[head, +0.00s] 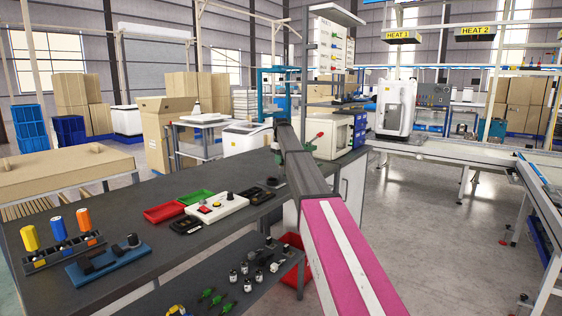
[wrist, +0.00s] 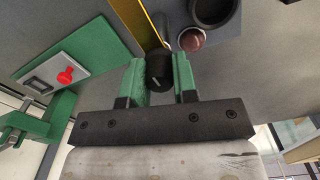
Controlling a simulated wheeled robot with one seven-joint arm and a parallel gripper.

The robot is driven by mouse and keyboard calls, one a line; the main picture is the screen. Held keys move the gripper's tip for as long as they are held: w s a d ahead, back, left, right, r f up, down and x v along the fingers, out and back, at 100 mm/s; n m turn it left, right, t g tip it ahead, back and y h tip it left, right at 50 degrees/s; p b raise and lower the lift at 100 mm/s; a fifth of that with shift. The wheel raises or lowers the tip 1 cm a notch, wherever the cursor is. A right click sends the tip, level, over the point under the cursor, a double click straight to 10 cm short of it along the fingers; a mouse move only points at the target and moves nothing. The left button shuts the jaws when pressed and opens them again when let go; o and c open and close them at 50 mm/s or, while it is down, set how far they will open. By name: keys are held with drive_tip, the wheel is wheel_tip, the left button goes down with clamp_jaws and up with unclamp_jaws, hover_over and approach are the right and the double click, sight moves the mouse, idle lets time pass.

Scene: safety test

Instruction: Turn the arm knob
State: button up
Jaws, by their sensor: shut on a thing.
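A black round knob (wrist: 159,70) with a white pointer line sits between the green fingers of my gripper (wrist: 159,80) in the wrist view. The fingers are shut on it from both sides. The pointer line slants slightly. In the head view, my arm reaches over the far end of the dark workbench (head: 130,235), and the knob under my gripper cannot be made out there.
A green panel with a red switch (wrist: 65,76) is left of my gripper. A reddish-brown round button (wrist: 192,39) and dark ring (wrist: 213,10) are close beyond the fingers. The bench holds a white control box (head: 217,208), a red tray (head: 164,213) and a blue device (head: 105,262).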

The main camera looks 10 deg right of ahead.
drive_tip(key=o, duration=0.9)
wheel_tip(320, 180, up, 11)
drive_tip(key=shift+f, duration=0.1)
idle(0.3)
